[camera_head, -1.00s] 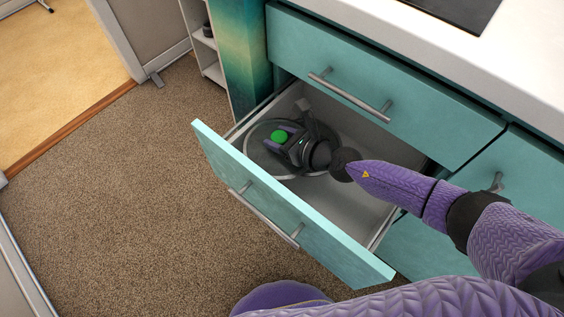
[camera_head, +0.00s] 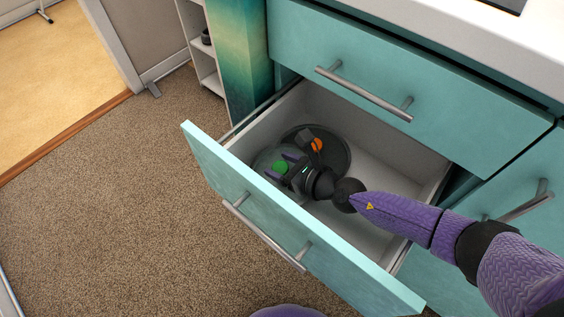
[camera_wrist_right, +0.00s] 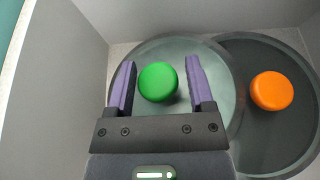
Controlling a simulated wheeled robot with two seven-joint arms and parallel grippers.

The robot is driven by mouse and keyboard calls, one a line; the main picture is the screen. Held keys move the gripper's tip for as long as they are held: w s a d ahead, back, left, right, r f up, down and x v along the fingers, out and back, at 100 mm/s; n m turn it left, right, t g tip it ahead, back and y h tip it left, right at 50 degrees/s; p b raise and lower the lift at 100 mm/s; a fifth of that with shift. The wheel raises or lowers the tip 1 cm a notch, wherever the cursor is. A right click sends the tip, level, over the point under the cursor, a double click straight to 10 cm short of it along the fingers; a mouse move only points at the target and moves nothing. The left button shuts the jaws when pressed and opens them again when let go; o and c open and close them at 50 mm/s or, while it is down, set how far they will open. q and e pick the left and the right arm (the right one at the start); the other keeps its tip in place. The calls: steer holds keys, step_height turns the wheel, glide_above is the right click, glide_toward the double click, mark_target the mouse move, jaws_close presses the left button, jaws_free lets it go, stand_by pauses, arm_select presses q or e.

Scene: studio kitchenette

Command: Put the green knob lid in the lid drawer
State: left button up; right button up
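The green knob lid is a grey, see-through disc with a round green knob (camera_head: 281,167). It is inside the open lid drawer (camera_head: 391,137), at its left end, and seems to lie low there, partly over another lid. My right gripper (camera_head: 289,168) reaches down into the drawer, directly over this lid. In the right wrist view, the green knob (camera_wrist_right: 158,82) sits between the two purple fingers of my right gripper (camera_wrist_right: 160,68), with gaps on both sides, so the gripper is open. The lid's contact with the floor is hard to see. My left gripper is not in view.
A second lid with an orange knob (camera_head: 316,145) lies in the drawer beside the green one. The drawer's right part is bare. A closed drawer with a bar handle (camera_head: 365,93) is above, under the white counter. Drawer walls stand close around my gripper.

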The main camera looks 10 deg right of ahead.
steer(key=shift+o, duration=1.1)
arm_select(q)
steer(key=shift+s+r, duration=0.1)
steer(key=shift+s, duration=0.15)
arm_select(e)
steer(key=shift+r, duration=0.1)
steer(key=shift+r, duration=0.25)
steer(key=shift+d+r+p, duration=0.1)
steer(key=shift+r+p, duration=0.5)
steer(key=shift+p, duration=0.15)
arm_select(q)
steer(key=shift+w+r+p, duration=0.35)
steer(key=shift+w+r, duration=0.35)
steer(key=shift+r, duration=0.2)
arm_select(e)
steer(key=v, duration=1.1)
steer(key=shift+s+d+f, duration=0.2)
steer(key=shift+s, duration=0.2)
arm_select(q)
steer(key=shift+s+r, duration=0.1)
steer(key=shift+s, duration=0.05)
